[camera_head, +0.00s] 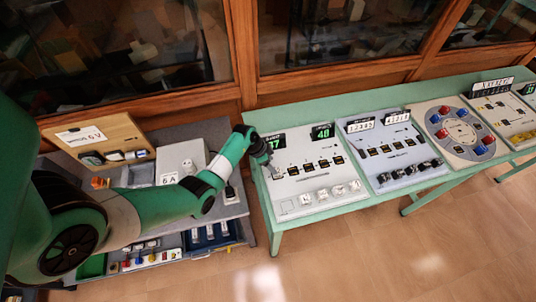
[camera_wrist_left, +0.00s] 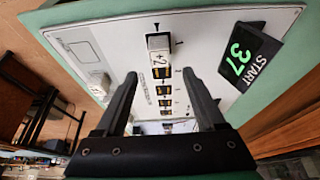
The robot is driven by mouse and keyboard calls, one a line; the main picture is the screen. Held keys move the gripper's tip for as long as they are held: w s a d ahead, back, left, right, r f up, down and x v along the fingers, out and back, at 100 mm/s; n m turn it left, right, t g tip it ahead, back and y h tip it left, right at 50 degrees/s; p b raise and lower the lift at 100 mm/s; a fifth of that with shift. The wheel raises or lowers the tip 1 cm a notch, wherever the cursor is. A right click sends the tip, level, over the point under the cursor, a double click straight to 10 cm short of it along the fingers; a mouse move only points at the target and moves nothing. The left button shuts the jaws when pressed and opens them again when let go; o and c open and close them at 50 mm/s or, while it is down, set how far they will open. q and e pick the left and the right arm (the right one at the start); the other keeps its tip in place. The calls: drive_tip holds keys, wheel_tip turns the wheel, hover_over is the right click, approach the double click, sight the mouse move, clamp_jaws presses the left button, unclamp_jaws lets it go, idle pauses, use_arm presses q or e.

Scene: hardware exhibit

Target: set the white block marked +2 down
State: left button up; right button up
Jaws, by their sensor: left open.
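The white block marked +2 (camera_wrist_left: 159,58) is in the left wrist view, at the near end of a row of dark, yellow-edged slots on a white panel (camera_wrist_left: 115,45). It appears to sit upright at the first slot; its base cannot be seen clearly. My left gripper (camera_wrist_left: 160,76) is open, with one finger on each side of the block and visible gaps between. In the head view my left gripper (camera_head: 270,166) is low over the left end of the panel and largely hides the block. My right gripper is not in view.
Several white blocks (camera_head: 322,194) lie along the panel's front. Displays read START 37 (camera_wrist_left: 240,60) and 40 (camera_head: 321,132). A grey panel (camera_head: 385,160) and a round dial board (camera_head: 460,133) stand to the right. A grey box (camera_head: 182,159) stands on the left bench.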

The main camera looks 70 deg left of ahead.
use_arm(q)
drive_tip(key=p+v, duration=0.1)
drive_tip(key=v, duration=0.3)
drive_tip(key=shift+r, duration=0.1)
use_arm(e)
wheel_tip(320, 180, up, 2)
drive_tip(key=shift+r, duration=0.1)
